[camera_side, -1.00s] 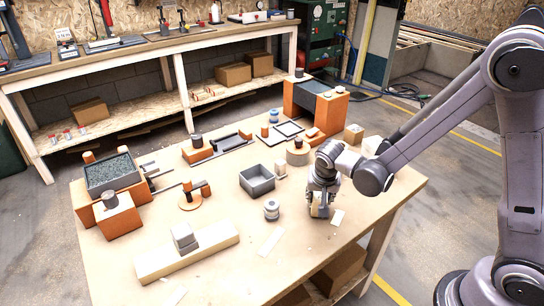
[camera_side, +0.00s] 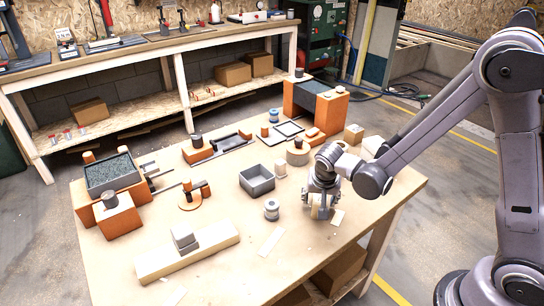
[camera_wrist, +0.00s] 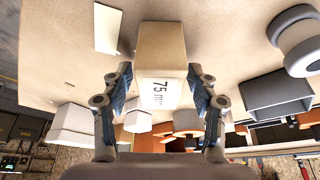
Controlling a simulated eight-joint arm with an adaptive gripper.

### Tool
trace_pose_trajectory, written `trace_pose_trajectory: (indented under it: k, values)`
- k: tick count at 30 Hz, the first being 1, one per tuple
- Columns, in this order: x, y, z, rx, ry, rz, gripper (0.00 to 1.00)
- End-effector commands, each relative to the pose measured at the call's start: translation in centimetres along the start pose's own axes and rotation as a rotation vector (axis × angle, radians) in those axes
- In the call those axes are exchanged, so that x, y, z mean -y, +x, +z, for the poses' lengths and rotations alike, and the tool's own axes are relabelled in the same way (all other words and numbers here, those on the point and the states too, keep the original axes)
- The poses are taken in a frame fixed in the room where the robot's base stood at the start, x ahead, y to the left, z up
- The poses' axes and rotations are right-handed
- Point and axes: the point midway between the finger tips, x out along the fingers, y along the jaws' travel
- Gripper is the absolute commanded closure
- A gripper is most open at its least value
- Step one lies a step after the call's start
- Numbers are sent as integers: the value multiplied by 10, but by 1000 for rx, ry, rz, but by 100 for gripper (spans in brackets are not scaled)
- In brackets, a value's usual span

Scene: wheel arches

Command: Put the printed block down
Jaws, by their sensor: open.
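The printed block (camera_wrist: 160,68) is tan with a white face marked "75 mm". In the wrist view it stands between my fingers, with a visible gap on each side. In the side view the block (camera_side: 320,208) shows partly at the table's right front, mostly hidden by my gripper (camera_side: 318,210). The block appears to rest on the table. My gripper (camera_wrist: 160,100) is open around the block, its blue-padded fingers apart from its sides.
The wooden table (camera_side: 225,265) has a flat white card (camera_side: 338,217) right of my gripper. Clear tabletop lies in front.

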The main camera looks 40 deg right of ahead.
Motion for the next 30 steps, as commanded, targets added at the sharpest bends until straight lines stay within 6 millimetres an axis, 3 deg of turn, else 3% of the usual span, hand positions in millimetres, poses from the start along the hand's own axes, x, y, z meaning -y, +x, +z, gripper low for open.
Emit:
trace_pose_trajectory:
  k: [5,22,30]
  values:
    - [0,-15,0,0,-2,0,40]
    - [0,-97,0,-1,-1,0,40]
    - [0,-119,0,0,-1,0,40]
